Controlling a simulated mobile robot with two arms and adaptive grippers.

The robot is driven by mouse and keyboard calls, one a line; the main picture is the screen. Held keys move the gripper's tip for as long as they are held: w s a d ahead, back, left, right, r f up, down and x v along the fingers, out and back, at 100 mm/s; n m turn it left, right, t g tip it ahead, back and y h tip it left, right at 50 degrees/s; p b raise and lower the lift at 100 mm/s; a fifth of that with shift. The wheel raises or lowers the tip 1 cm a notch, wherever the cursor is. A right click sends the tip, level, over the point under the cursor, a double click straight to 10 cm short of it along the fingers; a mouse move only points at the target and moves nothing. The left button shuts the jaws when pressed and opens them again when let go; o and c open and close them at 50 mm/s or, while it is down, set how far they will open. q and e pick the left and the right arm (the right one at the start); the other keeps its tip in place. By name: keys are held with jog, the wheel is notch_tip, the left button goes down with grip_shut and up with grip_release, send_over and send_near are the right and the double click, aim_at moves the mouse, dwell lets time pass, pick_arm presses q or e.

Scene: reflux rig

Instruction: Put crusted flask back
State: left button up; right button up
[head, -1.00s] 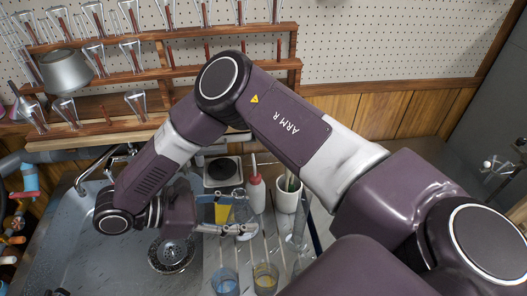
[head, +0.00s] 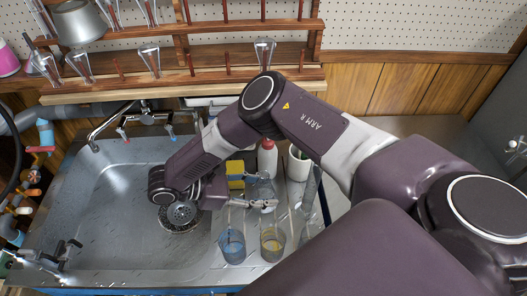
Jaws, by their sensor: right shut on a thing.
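My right gripper (head: 268,206) is shut on a clear conical flask (head: 263,188). The flask is above the right part of the sink unit, in front of the yellow sponge. Its crust is too small to make out, and part of it is hidden by the fingers. My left gripper (head: 64,257) shows at the lower left over the sink's edge. Its fingers look apart and empty. The wooden peg rack (head: 215,75) runs along the back wall, with several clear flasks upside down on its pegs and several bare pegs.
Beakers with blue (head: 232,246) and yellow (head: 272,244) liquid stand at the right front of the sink unit. A red-and-white bottle (head: 267,157) and a white pot (head: 299,163) stand behind. Taps (head: 146,118) rise at the sink's back. The basin's left is clear.

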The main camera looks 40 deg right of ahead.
notch_tip(320, 180, down, 5)
jog(key=shift+r+b, duration=0.2)
jog(key=shift+b, duration=0.3)
jog(key=o, duration=1.5)
jog(key=shift+r, duration=0.1)
jog(key=v, duration=1.2)
jog(key=shift+b, duration=0.4)
